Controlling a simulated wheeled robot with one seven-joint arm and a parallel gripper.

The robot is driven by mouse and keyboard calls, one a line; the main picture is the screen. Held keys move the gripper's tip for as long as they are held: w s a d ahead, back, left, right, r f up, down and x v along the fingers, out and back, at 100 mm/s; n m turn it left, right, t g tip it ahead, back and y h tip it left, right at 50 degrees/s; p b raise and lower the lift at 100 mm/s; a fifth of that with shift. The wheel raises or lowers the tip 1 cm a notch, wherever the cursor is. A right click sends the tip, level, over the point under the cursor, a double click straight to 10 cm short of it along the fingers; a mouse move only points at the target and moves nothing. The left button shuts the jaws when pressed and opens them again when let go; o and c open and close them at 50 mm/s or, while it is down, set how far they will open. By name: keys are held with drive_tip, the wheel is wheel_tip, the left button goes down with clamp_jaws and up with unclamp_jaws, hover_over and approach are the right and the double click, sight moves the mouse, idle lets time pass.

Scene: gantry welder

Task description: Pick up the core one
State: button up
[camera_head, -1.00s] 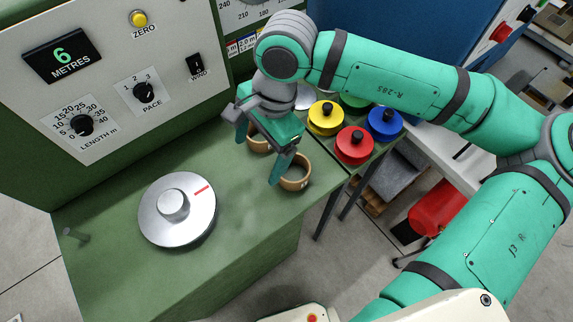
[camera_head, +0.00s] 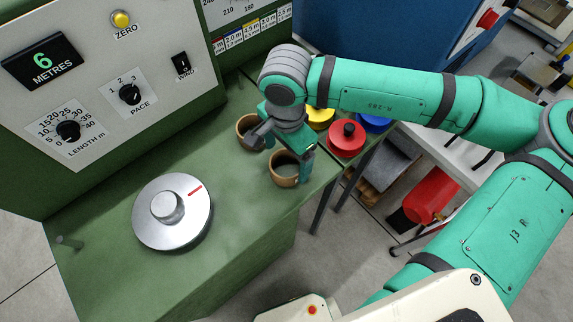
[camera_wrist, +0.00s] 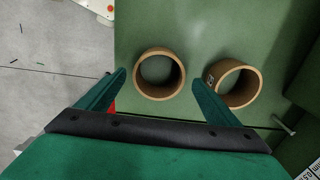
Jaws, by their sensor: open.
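Two short tan cardboard cores stand on the green bench top, open ends up. The nearer core (camera_head: 281,182) is close to the bench's front right edge; in the wrist view it is the left ring (camera_wrist: 160,97). The farther core (camera_head: 241,136) is nearer the machine panel; in the wrist view it is the right ring (camera_wrist: 214,90), with a small unreadable label on its wall. My gripper (camera_head: 283,150) is open and empty, pointing down above the nearer core. In the wrist view that core appears between the fingertips (camera_wrist: 160,80), while the right finger partly overlaps the other core's near side.
A silver dial disc (camera_head: 152,232) with a red mark lies on the bench to the left. A red lidded pot (camera_head: 345,148), a yellow one (camera_head: 318,121) and a blue one (camera_head: 374,125) stand right of the gripper. A control panel (camera_head: 105,60) rises behind. The front middle bench is clear.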

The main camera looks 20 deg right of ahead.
drive_tip(key=shift+s+f, duration=0.1)
drive_tip(key=shift+f, duration=1.65)
drive_tip(key=c, duration=1.2)
drive_tip(key=shift+o, duration=0.2)
drive_tip(key=shift+r, duration=0.15)
